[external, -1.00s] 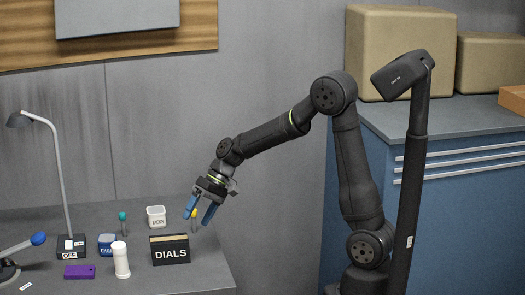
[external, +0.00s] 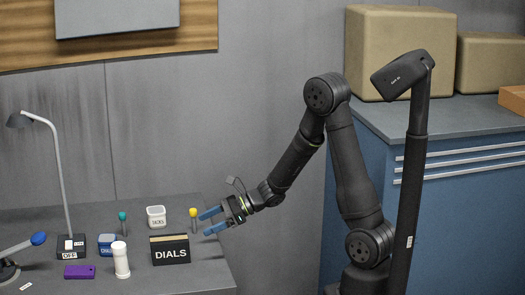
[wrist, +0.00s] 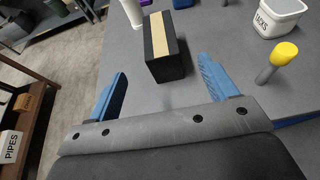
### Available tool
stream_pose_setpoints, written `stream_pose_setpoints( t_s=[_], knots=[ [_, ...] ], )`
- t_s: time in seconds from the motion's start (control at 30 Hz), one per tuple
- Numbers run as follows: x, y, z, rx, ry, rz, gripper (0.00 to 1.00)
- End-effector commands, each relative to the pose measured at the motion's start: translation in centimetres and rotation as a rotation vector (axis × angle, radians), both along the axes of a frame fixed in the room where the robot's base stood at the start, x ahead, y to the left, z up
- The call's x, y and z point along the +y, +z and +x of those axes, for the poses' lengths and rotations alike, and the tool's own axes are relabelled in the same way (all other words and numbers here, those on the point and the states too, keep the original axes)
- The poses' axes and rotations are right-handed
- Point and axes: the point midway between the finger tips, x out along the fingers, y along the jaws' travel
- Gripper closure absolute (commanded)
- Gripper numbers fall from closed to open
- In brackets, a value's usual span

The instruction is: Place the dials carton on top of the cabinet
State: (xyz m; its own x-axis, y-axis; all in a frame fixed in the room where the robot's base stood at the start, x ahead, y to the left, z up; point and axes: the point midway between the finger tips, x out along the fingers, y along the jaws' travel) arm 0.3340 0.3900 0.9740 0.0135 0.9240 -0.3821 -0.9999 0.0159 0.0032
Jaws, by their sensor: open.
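The dials carton (external: 170,254) is a black box with a tan stripe on top and DIALS in white on its front. It stands upright on the grey table's right part. In the wrist view the carton (wrist: 177,62) lies ahead, between the lines of the blue fingers. My gripper (external: 211,221) is open and empty, turned sideways just right of the carton and apart from it; it also shows in the wrist view (wrist: 162,80). The blue cabinet (external: 440,222) with a grey top stands at the right, partly hidden by my arm.
A yellow-topped peg (external: 193,214) stands close to my fingers, behind the carton.

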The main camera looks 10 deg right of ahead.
Motion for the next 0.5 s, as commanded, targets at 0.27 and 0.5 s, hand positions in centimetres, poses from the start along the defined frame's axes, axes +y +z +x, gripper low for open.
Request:
stream_pose_setpoints(
  t_s=[0.27,0.5],
  knots=[
    [5.5,-2.3,-0.1,0.0,0.004,-0.002,0.22],
    [7.3,-3.0,0.1,-0.003,0.003,-0.001,0.22]
  ],
)
